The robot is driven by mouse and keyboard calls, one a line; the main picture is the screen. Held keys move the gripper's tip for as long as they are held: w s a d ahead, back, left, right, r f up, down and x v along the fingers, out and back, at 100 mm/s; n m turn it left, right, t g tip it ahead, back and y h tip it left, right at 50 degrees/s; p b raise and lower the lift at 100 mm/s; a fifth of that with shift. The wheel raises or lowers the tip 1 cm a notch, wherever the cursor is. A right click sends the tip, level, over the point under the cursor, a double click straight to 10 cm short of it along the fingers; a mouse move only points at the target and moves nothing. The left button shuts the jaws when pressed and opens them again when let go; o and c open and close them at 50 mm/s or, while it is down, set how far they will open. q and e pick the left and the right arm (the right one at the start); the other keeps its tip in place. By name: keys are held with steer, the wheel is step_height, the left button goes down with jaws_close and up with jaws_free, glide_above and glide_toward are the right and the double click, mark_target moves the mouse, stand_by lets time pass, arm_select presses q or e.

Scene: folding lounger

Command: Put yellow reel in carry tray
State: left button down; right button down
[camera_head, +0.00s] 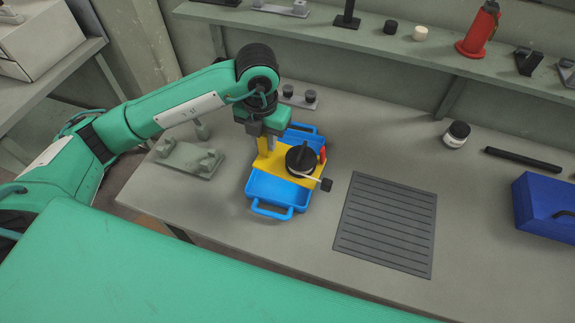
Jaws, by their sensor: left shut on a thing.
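The yellow reel (268,164) has a flat yellow body with a black round drum (301,159) and a small black end piece sticking out to the right. The blue carry tray (278,190) stands on the workbench, with a handle at its near end and another at its far end. My left gripper (265,143) comes down from above and is shut on the upright yellow part of the reel. The reel lies across the middle of the tray in this view. I cannot tell whether it rests in the tray or hangs just above it. My right gripper is not in view.
A grey fixture (190,160) stands left of the tray. A dark ribbed mat (387,223) lies to the right. A small jar (456,134), a black bar (522,162) and a blue box (545,205) are further right. A shelf (400,59) with several items runs behind.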

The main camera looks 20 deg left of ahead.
arm_select(q)
steer(key=n, duration=0.2)
steer(key=r+n, duration=0.1)
steer(key=n, duration=0.1)
steer(key=shift+w+r+p, duration=0.15)
steer(key=shift+r+p, duration=0.05)
steer(key=shift+p, duration=0.2)
steer(key=n, duration=0.2)
steer(key=r+n+p, duration=0.1)
steer(key=n, duration=0.1)
steer(key=shift+w, duration=0.1)
steer(key=n, duration=0.2)
steer(key=r+n, duration=0.1)
steer(key=n, duration=0.1)
steer(key=shift+w+r+n+p, duration=0.1)
steer(key=shift+n+p, duration=0.3)
steer(key=shift+r+n, duration=0.1)
steer(key=shift+n, duration=0.8)
steer(key=p, duration=0.4)
glide_above(270, 187)
step_height(270, 187, down, 20)
